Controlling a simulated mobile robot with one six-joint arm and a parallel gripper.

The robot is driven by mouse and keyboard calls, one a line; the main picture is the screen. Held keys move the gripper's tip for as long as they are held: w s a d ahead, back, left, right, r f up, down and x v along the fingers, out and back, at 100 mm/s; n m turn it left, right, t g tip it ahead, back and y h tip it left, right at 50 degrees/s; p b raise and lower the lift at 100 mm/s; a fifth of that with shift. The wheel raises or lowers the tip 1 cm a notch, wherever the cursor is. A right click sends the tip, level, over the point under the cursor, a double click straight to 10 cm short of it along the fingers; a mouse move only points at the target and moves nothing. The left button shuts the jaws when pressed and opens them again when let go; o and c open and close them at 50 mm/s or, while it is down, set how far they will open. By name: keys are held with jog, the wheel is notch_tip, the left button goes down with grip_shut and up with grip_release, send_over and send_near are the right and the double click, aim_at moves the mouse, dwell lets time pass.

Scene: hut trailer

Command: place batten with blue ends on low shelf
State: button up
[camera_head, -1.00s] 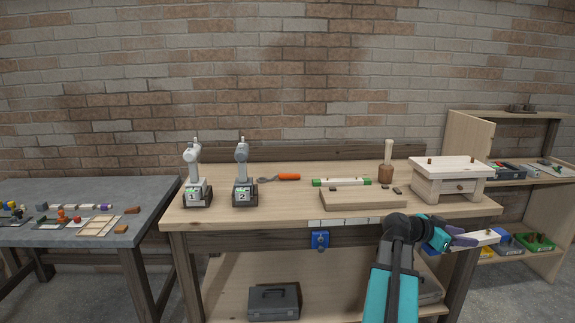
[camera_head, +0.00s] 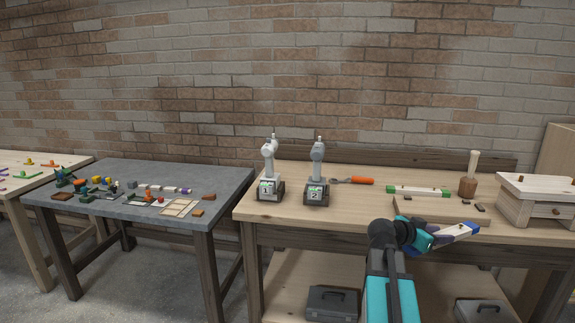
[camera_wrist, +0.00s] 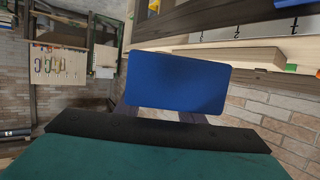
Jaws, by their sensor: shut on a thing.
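The batten with blue ends (camera_head: 455,234) is pale wood and is held level-ish, slightly tilted, in front of the wooden workbench's front edge. My gripper (camera_head: 440,239) is shut on it. One blue end (camera_wrist: 178,82) fills the middle of the wrist view, with the dark fingers partly hidden behind it. A low shelf (camera_head: 420,285) runs under the wooden workbench (camera_head: 330,216); my arm hides part of it.
Grey toolboxes (camera_head: 332,303) stand on the low shelf. A grey table (camera_head: 140,212) with small parts stands left.

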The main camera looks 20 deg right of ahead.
jog(key=w+a+f+n+t+y, duration=0.1)
jog(key=w+a+n+t, duration=0.3)
jog(key=w+a, duration=0.7)
jog(key=w+a+f+n+t+y, duration=0.1)
jog(key=w+a+n+t+y, duration=0.2)
jog(key=w+a, duration=0.85)
jog(key=w+a+r+n+t+y, duration=0.1)
jog(key=w+a+n+t+y, duration=0.1)
jog(key=a, duration=0.9)
jog(key=w+a+r+n+t+y, duration=0.2)
jog(key=a+n+y, duration=0.3)
jog(key=a, duration=0.6)
jog(key=w+a+r+n+t+y, duration=0.2)
jog(key=w+a+n+t+y, duration=0.1)
jog(key=a, duration=0.7)
jog(key=shift+a+n+t+y, duration=0.3)
jog(key=shift+a+n, duration=0.1)
jog(key=shift+n, duration=0.1)
jog(key=shift+s, duration=0.1)
jog(key=d, duration=0.7)
